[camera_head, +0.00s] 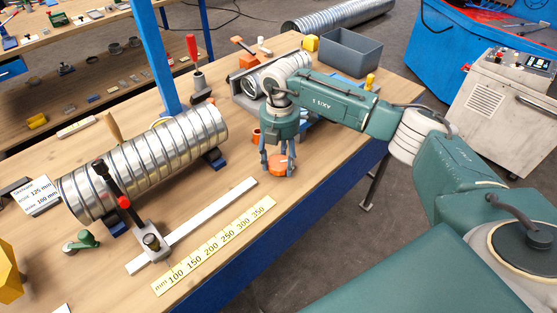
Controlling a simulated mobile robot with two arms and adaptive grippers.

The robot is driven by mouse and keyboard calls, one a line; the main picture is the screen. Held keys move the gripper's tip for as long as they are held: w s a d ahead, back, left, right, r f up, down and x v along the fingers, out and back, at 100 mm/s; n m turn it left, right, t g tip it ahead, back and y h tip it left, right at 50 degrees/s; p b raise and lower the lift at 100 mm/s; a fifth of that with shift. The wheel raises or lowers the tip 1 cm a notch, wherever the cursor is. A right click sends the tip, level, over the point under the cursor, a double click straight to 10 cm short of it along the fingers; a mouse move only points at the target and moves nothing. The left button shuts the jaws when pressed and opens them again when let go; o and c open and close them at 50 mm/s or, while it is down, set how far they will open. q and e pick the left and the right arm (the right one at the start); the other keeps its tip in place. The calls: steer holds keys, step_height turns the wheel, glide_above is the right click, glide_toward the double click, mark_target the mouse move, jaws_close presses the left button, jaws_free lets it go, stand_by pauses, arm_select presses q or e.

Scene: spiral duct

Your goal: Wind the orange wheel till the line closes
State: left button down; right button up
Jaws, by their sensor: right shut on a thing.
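My right gripper (277,155) reaches down over the front right of the bench, its fingers shut around the orange wheel (282,168). The fingers hide part of the wheel. A short piece of spiral duct (262,76) lies in a grey holder behind my right wrist, which covers part of it. A long silver spiral duct (150,160) lies on blue supports at the left, apart from the gripper. I cannot make out the line or whether it is closed. My left gripper is not in view.
A yellow millimetre scale (215,247) and a white rail (205,222) lie along the front. A clamp with a black handle (115,190) stands by the long duct. A grey bin (350,54) stands at the back right. A blue post (155,55) rises behind.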

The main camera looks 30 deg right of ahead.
mark_target(283, 160)
steer(key=shift+w+d+r, duration=0.25)
steer(key=shift+d, duration=0.2)
steer(key=o, duration=0.9)
steer(key=shift+o, duration=1.3)
steer(key=shift+d, duration=0.1)
steer(key=shift+s+f, duration=0.15)
steer(key=shift+f, duration=0.05)
steer(key=shift+r, duration=0.25)
step_height(283, 160, up, 12)
steer(key=shift+f, duration=0.25)
